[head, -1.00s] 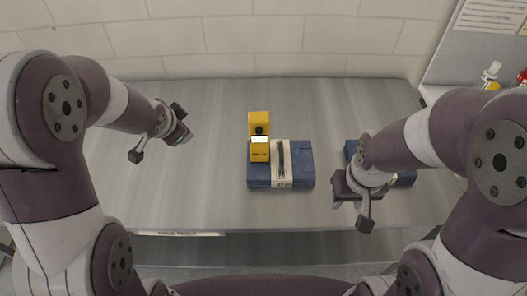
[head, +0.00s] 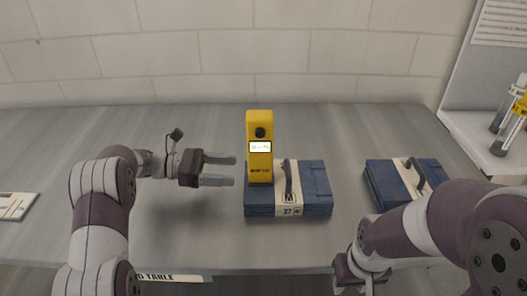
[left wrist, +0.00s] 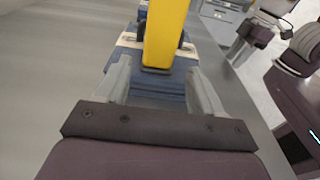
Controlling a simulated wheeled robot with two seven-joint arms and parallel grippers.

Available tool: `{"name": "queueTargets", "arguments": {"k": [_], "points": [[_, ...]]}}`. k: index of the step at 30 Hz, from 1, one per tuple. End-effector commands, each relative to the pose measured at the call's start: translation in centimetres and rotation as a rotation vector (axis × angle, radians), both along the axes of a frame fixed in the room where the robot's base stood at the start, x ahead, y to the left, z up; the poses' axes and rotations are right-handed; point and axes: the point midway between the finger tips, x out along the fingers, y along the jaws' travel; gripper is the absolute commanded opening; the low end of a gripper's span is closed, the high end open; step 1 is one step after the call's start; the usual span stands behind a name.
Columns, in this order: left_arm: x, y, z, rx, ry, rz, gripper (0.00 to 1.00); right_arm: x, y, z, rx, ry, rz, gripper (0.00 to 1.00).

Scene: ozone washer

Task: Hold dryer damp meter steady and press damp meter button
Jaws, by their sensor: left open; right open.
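The yellow damp meter (head: 259,171) stands upright on the left part of a folded blue cloth bundle (head: 318,190). It has a lit white display and a dark round button (head: 260,132) above it. My left gripper (head: 218,169) is open and level, left of the meter, its fingers pointing at it and apart from it. In the left wrist view the meter (left wrist: 164,35) shows ahead between the open fingers (left wrist: 155,85), its top cut off.
A second folded blue bundle (head: 385,185) lies to the right on the grey metal table (head: 150,225). A printed card (head: 16,205) lies at the left edge. Bottles (head: 512,122) stand on a side shelf at the right.

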Motion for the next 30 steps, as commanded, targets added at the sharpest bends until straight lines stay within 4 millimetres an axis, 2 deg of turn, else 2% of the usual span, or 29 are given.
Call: {"name": "queueTargets", "arguments": {"k": [1, 6, 7, 8, 12, 16, 24, 25, 27, 28, 30], "points": [[0.0, -1.0, 0.9, -0.001, 0.003, -0.002, 0.68, 0.0, 0.0, 1.7, 0.000, 0.000, 0.000, 0.43], [-0.1, -4.3, 0.3, -0.001, 0.004, -0.001, 0.68, 0.0, 0.0, 3.8, 0.000, -0.001, 0.000, 0.43], [0.0, -4.8, -0.9, 0.000, 0.000, 0.000, 0.68, 0.1, 0.0, 2.0, 0.000, -0.002, 0.000, 0.43], [0.0, -5.3, -1.2, 0.000, 0.000, 0.000, 0.68, 0.0, 0.0, 1.3, 0.000, -0.001, 0.000, 0.43], [0.0, -7.0, -1.1, 0.000, 0.000, 0.002, 0.68, 0.0, 0.0, 0.1, 0.000, 0.001, 0.000, 0.43], [0.0, -7.7, -0.8, -0.001, 0.002, 0.002, 0.68, 0.0, 0.0, -0.2, 0.000, 0.000, 0.000, 0.43], [0.1, -7.9, -0.6, -0.001, 0.003, 0.003, 0.68, 0.0, 0.0, -0.1, 0.000, 0.000, 0.000, 0.43], [0.1, -7.9, -0.6, -0.001, 0.003, 0.003, 0.62, 0.0, 0.0, -0.1, 0.000, 0.000, 0.000, 0.43], [0.1, -7.9, -0.6, -0.001, 0.003, 0.003, 0.39, 0.0, 0.0, -0.1, 0.000, 0.000, 0.000, 0.43], [0.1, -7.9, -0.6, -0.001, 0.003, 0.003, 0.34, 0.0, 0.0, -0.1, 0.000, 0.000, 0.000, 0.43], [0.1, -7.9, -0.6, -0.001, 0.003, 0.004, 0.34, 0.0, 0.0, -0.1, 0.000, 0.000, 0.000, 0.43]]}}
